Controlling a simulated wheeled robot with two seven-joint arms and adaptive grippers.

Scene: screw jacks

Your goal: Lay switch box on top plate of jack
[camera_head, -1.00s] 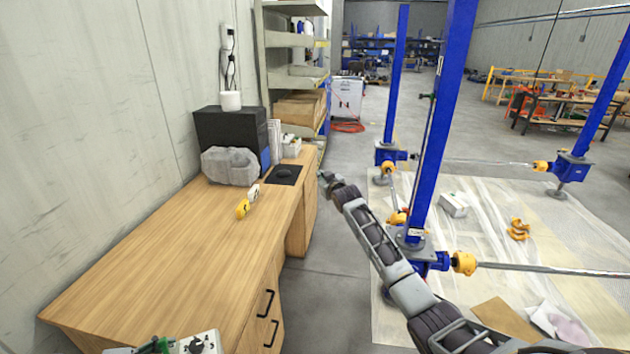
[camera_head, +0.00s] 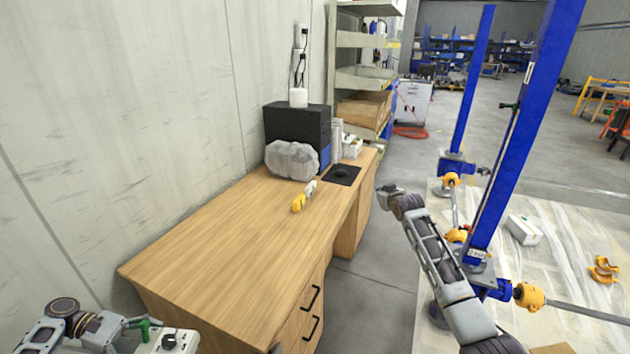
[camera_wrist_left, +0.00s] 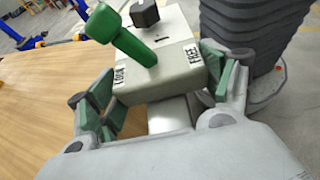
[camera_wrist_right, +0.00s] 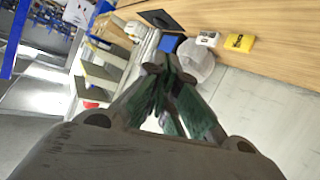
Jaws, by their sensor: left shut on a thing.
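The switch box (camera_wrist_left: 165,65) is a pale box with a green lever, a black knob and LOCK and FREE labels. My left gripper (camera_wrist_left: 158,85) is shut on its sides. In the head view the switch box (camera_head: 168,341) is at the bottom left, beside the desk's near end. The nearer screw jack (camera_head: 495,288) has a blue housing and orange couplings under a blue column, partly hidden by my right arm. Another jack (camera_head: 455,166) stands behind it. I cannot make out a free top plate. My right gripper (camera_wrist_right: 165,75) looks shut and empty; its end (camera_head: 389,191) is right of the desk.
The wooden desk (camera_head: 230,240) is mostly bare. It bears a yellow and white item (camera_head: 299,202), a grey lump (camera_head: 292,160), a black box (camera_head: 297,125) and a dark pad (camera_head: 341,175). A shelf (camera_head: 365,77) stands behind. Grey floor (camera_head: 375,290) is clear right of the desk.

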